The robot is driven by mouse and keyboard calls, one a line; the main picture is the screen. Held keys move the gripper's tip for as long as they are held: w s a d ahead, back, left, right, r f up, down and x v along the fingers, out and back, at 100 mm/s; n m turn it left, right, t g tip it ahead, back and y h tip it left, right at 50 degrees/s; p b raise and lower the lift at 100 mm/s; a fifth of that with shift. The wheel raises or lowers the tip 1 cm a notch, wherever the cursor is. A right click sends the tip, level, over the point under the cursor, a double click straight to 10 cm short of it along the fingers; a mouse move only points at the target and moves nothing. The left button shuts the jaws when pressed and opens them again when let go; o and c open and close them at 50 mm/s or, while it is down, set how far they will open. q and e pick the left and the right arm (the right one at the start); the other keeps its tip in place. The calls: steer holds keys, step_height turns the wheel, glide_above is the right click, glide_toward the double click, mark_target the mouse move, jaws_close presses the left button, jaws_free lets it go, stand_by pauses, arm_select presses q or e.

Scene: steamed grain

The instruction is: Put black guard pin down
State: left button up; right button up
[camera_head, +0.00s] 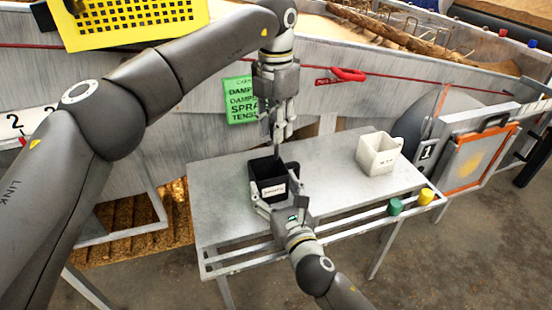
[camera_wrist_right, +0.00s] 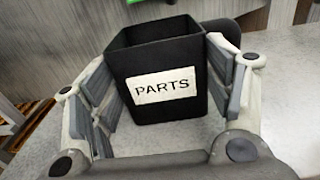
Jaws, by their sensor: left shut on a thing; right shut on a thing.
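A black box (camera_head: 268,178) with a white PARTS label and a dark handle stands upright on the grey table. It fills the middle of the right wrist view (camera_wrist_right: 170,60), where its inside is dark. My right gripper (camera_head: 270,203) is shut on the black box, with its fingers at both sides. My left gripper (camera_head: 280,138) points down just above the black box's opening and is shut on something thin. That is likely the black guard pin, but it is too small and hidden between the fingertips to make out clearly.
A white mug-like box (camera_head: 378,156) stands on the right of the grey table (camera_head: 325,170). Green (camera_head: 395,206) and yellow (camera_head: 426,196) caps sit on the front rail. A slanted grey machine wall with a green sign (camera_head: 238,100) rises behind. The table's middle is clear.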

mark_target(275, 154)
arm_select(q)
step_height(275, 154, down, 8)
steer(key=shift+r, duration=0.15)
stand_by(0.4)
steer(key=shift+f, duration=0.6)
steer(key=o, duration=1)
step_height(275, 154, up, 13)
steer(key=shift+r, duration=0.15)
